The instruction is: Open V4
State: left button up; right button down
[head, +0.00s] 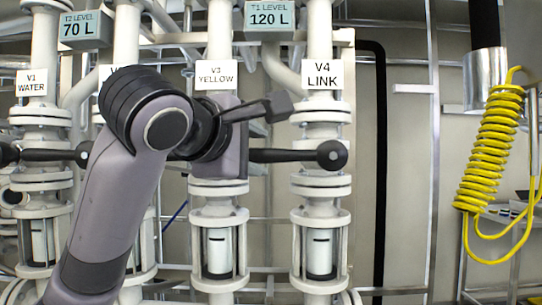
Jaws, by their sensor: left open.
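The V4 valve carries a white sign (322,75) reading "V4 LINK" on the right-hand white pipe. Its black lever (275,155) lies horizontal, reaching left from the round dark hub (332,155) in front of the pipe. My left gripper (279,106) is open and empty, in front of the gap between V3 and V4. It shows above the lever's free left end, apart from it in the picture; depth is hard to tell. My left forearm and wrist cover much of the V2 and V3 pipes. My right gripper is not in view.
Another horizontal black lever (50,154) is at left. Displays read T2 70 L (84,28) and T1 120 L (269,19). A yellow coiled hose (490,150) hangs at right. Space between V4 and the hose looks fairly clear.

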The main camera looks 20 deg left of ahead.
aim_at(268, 158)
pick_arm(q)
jog(key=shift+p+x, duration=0.5)
jog(key=shift+x, duration=2.25)
jog(key=shift+a+f, duration=0.1)
grip_shut()
